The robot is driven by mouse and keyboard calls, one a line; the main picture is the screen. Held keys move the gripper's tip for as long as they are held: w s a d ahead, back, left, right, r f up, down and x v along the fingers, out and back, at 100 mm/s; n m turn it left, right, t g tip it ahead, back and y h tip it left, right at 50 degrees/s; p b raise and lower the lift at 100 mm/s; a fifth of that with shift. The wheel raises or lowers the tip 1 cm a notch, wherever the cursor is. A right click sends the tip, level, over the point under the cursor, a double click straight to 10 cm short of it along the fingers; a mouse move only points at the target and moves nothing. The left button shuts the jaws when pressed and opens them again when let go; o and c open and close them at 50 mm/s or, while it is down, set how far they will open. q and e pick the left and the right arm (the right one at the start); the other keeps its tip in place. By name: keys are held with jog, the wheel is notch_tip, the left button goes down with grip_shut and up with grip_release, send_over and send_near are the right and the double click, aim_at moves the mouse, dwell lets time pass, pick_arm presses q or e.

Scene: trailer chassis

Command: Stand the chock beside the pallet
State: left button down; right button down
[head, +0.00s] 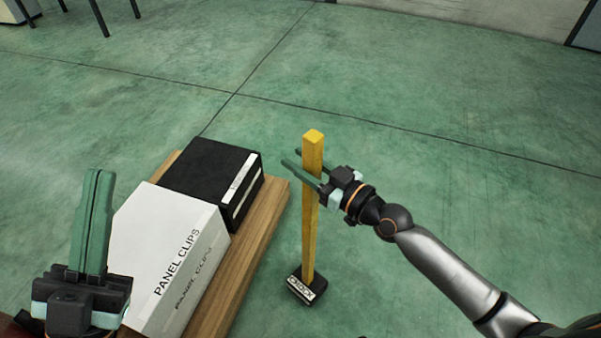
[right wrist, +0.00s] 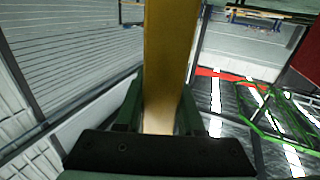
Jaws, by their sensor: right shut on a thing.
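The chock is a black block (head: 302,291) with a "CHOCK" label and a tall yellow post (head: 308,235). It is upright, just right of the wooden pallet (head: 258,235), with a strip of floor between. I cannot tell whether its base touches the floor. My right gripper (head: 293,157) is shut on the upper part of the post, which also fills the middle of the right wrist view (right wrist: 168,70). My left gripper (head: 101,175) is at the left, its fingers together and pointing up, with nothing visible in them.
On the pallet are a white "PANEL CLIPS" box (head: 150,235) and a black box (head: 195,175) with a white label. The green floor (head: 400,110) is clear behind and right of the chock. Dark furniture legs (head: 98,18) stand far back left.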

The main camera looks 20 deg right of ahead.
jog(key=shift+f+b, duration=0.4)
jog(key=shift+f, duration=0.45)
jog(key=shift+f, duration=0.15)
jog(key=c, duration=0.5)
grip_release()
jog(key=shift+s+f, duration=0.1)
